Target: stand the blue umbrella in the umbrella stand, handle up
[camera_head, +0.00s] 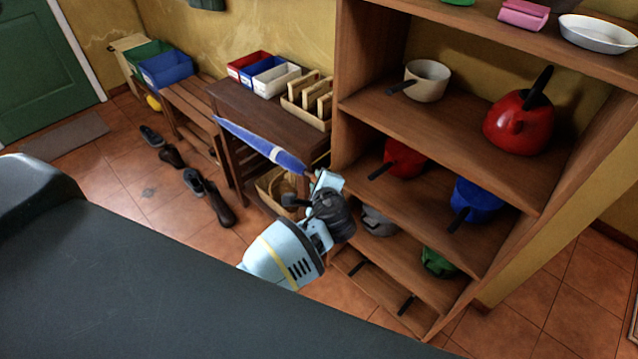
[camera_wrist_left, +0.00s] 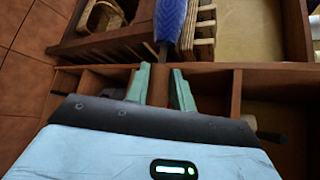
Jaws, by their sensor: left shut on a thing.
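The blue umbrella (camera_head: 262,145) is furled, with a pale band around it. It slants in the air, its narrow end up and to the left in the head view, in front of the dark wooden table. My left gripper (camera_head: 326,182) is shut on its handle end, at the right. In the left wrist view, the umbrella's blue cloth (camera_wrist_left: 171,18) extends beyond the gripper (camera_wrist_left: 162,88), and a brown handle part shows between the green fingers. I cannot make out an umbrella stand in either view. My right gripper is not in view.
A tall wooden shelf (camera_head: 440,115) with pots and a red kettle (camera_head: 520,122) stands close to the right of the left gripper. The dark table (camera_head: 262,108) holds small bins and a wooden rack. A bench (camera_head: 197,100) and several shoes (camera_head: 219,203) are at left. Tiled floor is open there.

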